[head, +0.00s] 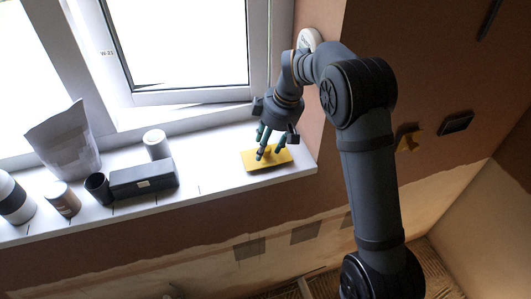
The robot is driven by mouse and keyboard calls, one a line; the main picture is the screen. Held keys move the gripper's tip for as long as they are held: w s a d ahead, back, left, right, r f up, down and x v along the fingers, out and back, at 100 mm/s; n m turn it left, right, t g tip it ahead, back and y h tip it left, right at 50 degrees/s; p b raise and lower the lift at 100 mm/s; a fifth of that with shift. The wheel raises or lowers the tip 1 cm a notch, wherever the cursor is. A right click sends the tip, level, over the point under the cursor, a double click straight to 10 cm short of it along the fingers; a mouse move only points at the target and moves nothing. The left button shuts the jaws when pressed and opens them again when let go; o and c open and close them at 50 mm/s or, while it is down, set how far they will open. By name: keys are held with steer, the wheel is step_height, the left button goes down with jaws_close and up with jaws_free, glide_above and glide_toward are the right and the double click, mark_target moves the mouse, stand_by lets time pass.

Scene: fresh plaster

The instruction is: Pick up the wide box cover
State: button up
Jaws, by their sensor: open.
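A flat yellow rectangular piece (250,161), which looks like the wide box cover, lies on the white window sill near its right end. My gripper (270,151) is open and points down directly over it. The dark teal fingers hide part of the yellow piece's middle. I cannot tell whether the fingertips touch it.
A black box (143,180), a dark cup (98,188), a white-topped can (156,145), a brown jar (62,199), a paper bag (65,143) and a black-and-white container (14,198) stand left on the sill (215,175). The window frame is behind; a brown wall stands right.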

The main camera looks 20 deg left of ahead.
steer(key=shift+d, duration=0.2)
steer(key=shift+c, duration=0.3)
steer(key=shift+c, duration=0.5)
steer(key=shift+a, duration=0.1)
jaws_close()
